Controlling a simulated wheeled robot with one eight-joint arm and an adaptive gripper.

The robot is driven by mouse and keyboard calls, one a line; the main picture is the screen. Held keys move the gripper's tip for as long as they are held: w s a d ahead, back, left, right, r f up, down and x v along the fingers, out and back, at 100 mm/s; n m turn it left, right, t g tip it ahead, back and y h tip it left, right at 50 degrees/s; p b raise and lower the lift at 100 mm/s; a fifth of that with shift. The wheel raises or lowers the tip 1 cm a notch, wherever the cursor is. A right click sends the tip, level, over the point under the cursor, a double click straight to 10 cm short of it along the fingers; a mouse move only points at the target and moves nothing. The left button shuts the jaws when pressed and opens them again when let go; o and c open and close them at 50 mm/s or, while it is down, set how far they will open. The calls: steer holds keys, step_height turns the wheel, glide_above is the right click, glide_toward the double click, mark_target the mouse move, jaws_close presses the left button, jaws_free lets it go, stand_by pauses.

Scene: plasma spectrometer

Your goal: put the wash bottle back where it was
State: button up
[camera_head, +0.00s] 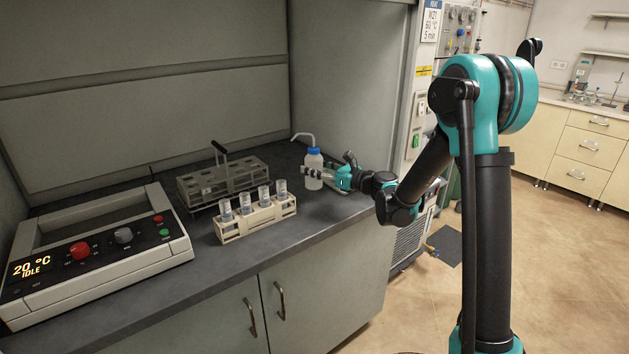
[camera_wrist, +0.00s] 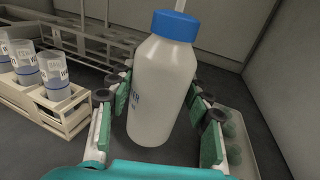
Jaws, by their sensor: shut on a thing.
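The wash bottle (camera_head: 313,170) is white with a blue cap and a bent spout, at the right end of the dark bench top. It stands upright between the fingers of my gripper (camera_head: 326,176), which is shut on its body. In the wrist view the wash bottle (camera_wrist: 162,85) fills the middle, with the green finger pads of my gripper (camera_wrist: 160,120) on both sides. I cannot tell whether its base touches the bench. Most of its label is turned to the left and partly hidden.
A beige rack (camera_head: 256,220) with several labelled cups stands left of the bottle. A grey metal rack (camera_head: 222,183) with a black handle is behind it. A heater unit showing IDLE (camera_head: 95,255) is at the far left. A pale tray (camera_wrist: 240,140) lies right of the bottle in the wrist view.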

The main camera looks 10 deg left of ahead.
mark_target(321, 181)
steer(key=shift+f, duration=2.25)
steer(key=shift+f, duration=0.1)
steer(key=o, duration=0.7)
